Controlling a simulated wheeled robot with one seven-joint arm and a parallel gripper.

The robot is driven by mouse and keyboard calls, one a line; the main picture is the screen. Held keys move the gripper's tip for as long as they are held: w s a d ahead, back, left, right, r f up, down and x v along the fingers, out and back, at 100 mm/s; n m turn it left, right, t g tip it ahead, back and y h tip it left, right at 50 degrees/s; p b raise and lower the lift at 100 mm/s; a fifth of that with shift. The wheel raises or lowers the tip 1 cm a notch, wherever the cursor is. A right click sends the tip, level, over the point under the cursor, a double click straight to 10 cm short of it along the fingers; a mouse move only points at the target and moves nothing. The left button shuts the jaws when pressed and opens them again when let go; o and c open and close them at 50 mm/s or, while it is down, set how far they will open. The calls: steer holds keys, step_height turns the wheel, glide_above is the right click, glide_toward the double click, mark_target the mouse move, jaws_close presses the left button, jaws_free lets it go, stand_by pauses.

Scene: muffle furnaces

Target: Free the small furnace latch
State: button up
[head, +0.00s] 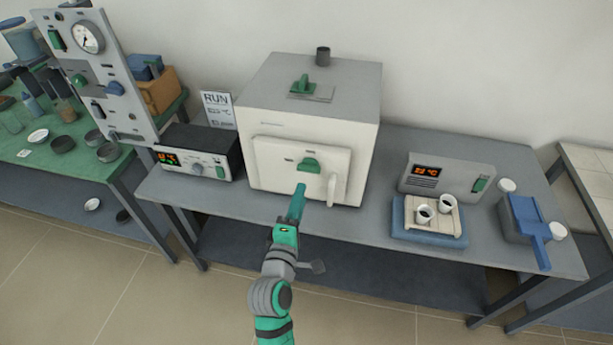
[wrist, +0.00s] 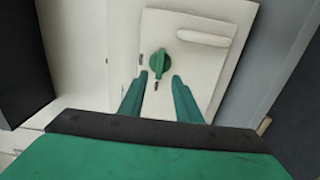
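The white furnace (head: 270,158) stands on the grey bench with its door (head: 285,178) closed. A green latch knob (head: 310,164) sits on the door front, with a pale upright handle (head: 332,189) to its right. In the wrist view, the latch (wrist: 160,62) shows as a round green knob with a raised grip, and the handle (wrist: 202,37) is above it. My gripper (head: 299,188) is in front of the door, below the latch. In the wrist view, my gripper's fingers (wrist: 159,77) are apart and empty, pointing at the latch. I cannot tell whether they touch it.
A controller (head: 197,155) stands left of the furnace. To the right are a display box (head: 447,175), a blue tray (head: 425,237) with white crucibles, and a blue scoop-like tool (head: 527,220). The bench front right of my gripper is clear. A green table (head: 50,153) is at left.

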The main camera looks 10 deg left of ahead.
mark_target(308, 171)
steer(key=w, duration=0.8)
steer(key=shift+w, duration=0.2)
jaws_close()
